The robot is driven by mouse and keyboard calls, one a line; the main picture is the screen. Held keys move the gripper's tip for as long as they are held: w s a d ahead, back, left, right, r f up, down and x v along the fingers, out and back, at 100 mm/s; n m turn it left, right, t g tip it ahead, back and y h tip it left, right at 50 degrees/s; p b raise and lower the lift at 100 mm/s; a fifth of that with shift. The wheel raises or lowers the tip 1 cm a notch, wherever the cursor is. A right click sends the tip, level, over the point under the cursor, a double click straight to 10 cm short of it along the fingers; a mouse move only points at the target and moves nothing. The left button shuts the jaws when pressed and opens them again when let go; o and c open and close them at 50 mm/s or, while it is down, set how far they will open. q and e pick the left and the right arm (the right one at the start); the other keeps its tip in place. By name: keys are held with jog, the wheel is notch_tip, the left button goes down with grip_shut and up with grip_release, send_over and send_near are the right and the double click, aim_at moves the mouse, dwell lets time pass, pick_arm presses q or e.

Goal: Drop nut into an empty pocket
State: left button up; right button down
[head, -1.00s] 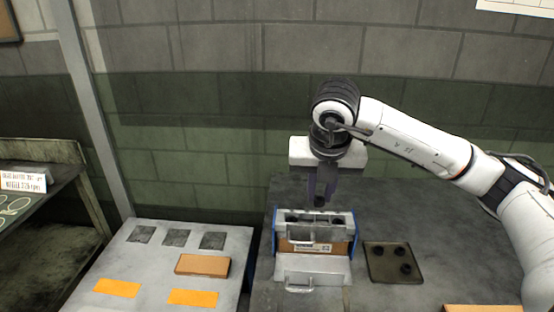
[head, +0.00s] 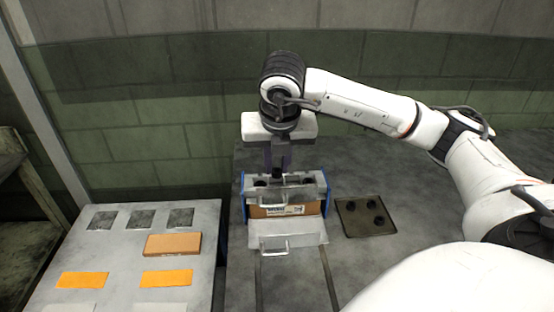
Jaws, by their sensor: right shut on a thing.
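The bolt former (head: 286,227) is a grey box with blue sides and a cardboard-coloured labelled front. Its top ledge shows dark round spots at left and right; I cannot tell whether these are empty pockets or filled ones. My right gripper (head: 278,176) points straight down over the middle of this ledge, shut on a small dark nut (head: 277,181) that is mostly hidden between the fingertips. I cannot tell whether the nut touches the ledge. Several dark nuts (head: 374,205) sit on a dark square tray (head: 352,229) to the right. My left gripper is out of view.
A light table (head: 125,247) at left carries dark square patches, orange strips and a brown block (head: 173,244). A gap separates it from the grey bench (head: 410,190). My right arm crosses above the bench's right side. A brick wall stands behind.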

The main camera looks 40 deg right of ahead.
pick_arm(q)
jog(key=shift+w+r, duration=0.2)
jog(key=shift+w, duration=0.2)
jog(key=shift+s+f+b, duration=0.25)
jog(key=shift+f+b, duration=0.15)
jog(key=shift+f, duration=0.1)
pick_arm(e)
jog(key=shift+w, duration=0.1)
dwell(0.7)
